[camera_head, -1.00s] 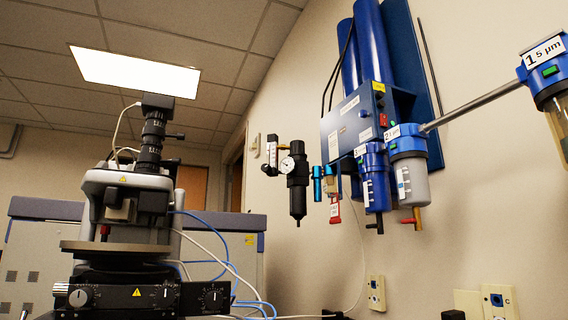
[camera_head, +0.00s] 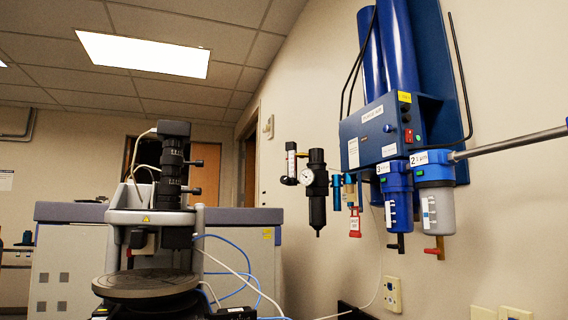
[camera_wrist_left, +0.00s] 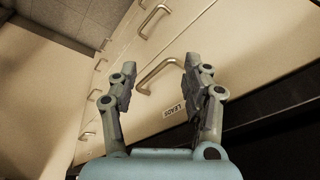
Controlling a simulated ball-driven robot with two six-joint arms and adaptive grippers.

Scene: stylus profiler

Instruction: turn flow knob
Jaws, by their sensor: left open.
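In the head view a small flowmeter tube (camera_head: 291,158) hangs on the wall, with a small dark knob (camera_head: 289,181) at its lower left. I cannot tell for sure that this is the flow knob. Beside it is a black regulator (camera_head: 317,190) with a round white gauge (camera_head: 307,177). My left gripper (camera_wrist_left: 161,72) shows only in the left wrist view. It is open and empty, its two fingers apart, in front of cream drawers with metal handles (camera_wrist_left: 158,72). The knob is not in that view. My right gripper is in neither view.
A microscope-like instrument (camera_head: 170,165) with a round stage (camera_head: 147,283) stands at the left front. Blue filter housings (camera_head: 397,200) and a blue wall unit (camera_head: 381,134) are right of the regulator. A metal pipe (camera_head: 510,143) runs to the right edge. Wall outlets (camera_head: 392,294) are below.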

